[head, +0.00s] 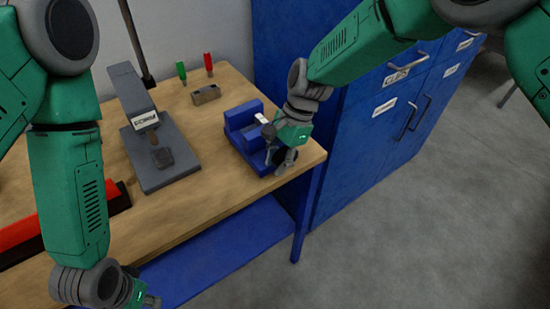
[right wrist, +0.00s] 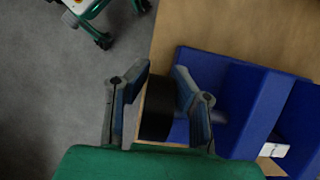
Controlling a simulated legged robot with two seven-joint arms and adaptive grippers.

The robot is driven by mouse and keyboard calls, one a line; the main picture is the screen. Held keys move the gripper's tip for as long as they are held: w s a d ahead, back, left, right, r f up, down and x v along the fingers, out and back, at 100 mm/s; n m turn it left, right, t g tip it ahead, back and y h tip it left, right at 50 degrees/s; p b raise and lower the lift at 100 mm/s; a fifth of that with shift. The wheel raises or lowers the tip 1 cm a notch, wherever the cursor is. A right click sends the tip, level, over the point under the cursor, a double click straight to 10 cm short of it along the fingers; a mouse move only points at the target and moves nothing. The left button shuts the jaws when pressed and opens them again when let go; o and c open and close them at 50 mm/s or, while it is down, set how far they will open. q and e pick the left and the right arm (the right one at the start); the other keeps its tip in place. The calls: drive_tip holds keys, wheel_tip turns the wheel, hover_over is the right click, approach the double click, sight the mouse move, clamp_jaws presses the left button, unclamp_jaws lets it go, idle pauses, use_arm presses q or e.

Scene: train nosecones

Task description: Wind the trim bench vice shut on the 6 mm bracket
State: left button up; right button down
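The blue bench vice (head: 240,118) sits near the right corner of the wooden bench. A small pale piece (head: 262,118), apparently the bracket, shows at its jaws; a pale piece also shows at the right of the right wrist view (right wrist: 273,150). My right gripper (head: 280,158) is at the vice's near right side, pointing down. In the right wrist view its fingers (right wrist: 162,70) are apart, one on each side of a dark round part (right wrist: 157,108) beside the vice; contact is unclear. My left gripper (head: 145,301) is low at the left, empty-looking and cut off by the frame.
A grey press-like device (head: 160,165) with a label stands left of the vice. A small grey-brown block (head: 206,94) and green (head: 181,72) and red (head: 208,63) upright tools are behind. A red and black object (head: 30,232) lies at left. Blue cabinets (head: 345,130) stand close to the right.

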drive_tip(key=shift+w+d+r, duration=0.2)
drive_tip(key=shift+w+d, duration=0.15)
drive_tip(key=shift+w, duration=0.05)
drive_tip(key=shift+w+d, duration=0.25)
drive_tip(key=shift+d, duration=0.2)
use_arm(q)
drive_tip(key=shift+w+d+r, duration=0.1)
drive_tip(key=shift+d+r, duration=0.05)
drive_tip(key=shift+d, duration=0.5)
drive_tip(key=shift+a, duration=0.1)
use_arm(e)
drive_tip(key=shift+a, duration=0.2)
drive_tip(key=shift+s+y, duration=0.1)
drive_tip(key=shift+y, duration=0.2)
drive_tip(key=shift+g+y, duration=0.4)
drive_tip(key=shift+y, duration=0.1)
drive_tip(key=shift+g+y+b, duration=0.4)
drive_tip(key=shift+y+b, duration=0.2)
drive_tip(key=shift+b, duration=0.05)
drive_tip(key=shift+g+y+b, duration=0.7)
drive_tip(key=shift+y+b, duration=0.4)
drive_tip(key=shift+b, duration=0.05)
use_arm(q)
drive_tip(key=shift+f+b, duration=0.55)
drive_tip(key=shift+f, duration=1.75)
use_arm(e)
drive_tip(key=shift+r+g+y, duration=0.2)
drive_tip(key=shift+g+y, duration=0.2)
drive_tip(key=shift+y, duration=0.2)
